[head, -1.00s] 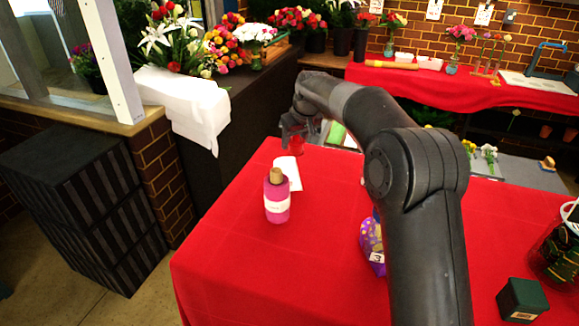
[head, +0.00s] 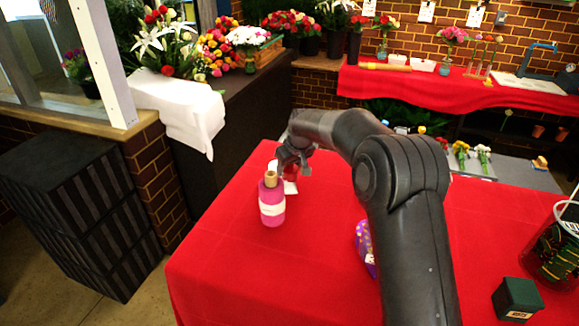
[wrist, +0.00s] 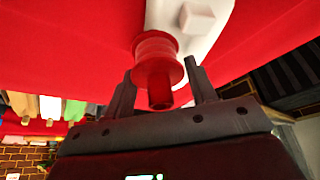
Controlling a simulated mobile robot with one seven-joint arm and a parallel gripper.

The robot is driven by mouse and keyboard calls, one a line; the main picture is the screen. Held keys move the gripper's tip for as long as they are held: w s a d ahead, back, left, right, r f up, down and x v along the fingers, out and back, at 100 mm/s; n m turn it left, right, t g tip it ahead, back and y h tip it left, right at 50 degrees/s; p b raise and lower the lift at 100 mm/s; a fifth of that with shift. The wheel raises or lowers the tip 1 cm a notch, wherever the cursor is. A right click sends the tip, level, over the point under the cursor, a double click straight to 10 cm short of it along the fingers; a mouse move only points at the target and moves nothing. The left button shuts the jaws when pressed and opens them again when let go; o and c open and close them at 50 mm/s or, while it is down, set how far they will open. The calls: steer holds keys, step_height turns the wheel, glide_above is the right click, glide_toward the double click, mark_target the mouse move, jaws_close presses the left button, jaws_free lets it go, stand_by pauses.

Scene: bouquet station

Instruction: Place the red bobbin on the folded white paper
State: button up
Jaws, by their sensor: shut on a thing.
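The red bobbin (wrist: 157,60) is between the fingers of my gripper (wrist: 161,88) in the wrist view, and the gripper is shut on it. The folded white paper (wrist: 198,22) lies on the red cloth just beyond the bobbin, with a small pale block-like shape on it. The bobbin's far end overlaps the paper in that view; I cannot tell whether they touch.
A pink bottle (head: 271,205) with a tan top stands upright close in front of the paper. A purple patterned object (head: 364,246) is partly hidden behind my arm. A dark green box (head: 519,300) and a glass container (head: 559,248) stand at the right. The front-left cloth is clear.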

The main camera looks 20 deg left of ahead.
steer(key=o, duration=1)
steer(key=shift+c, duration=0.2)
steer(key=v, duration=1.2)
steer(key=shift+r, duration=0.15)
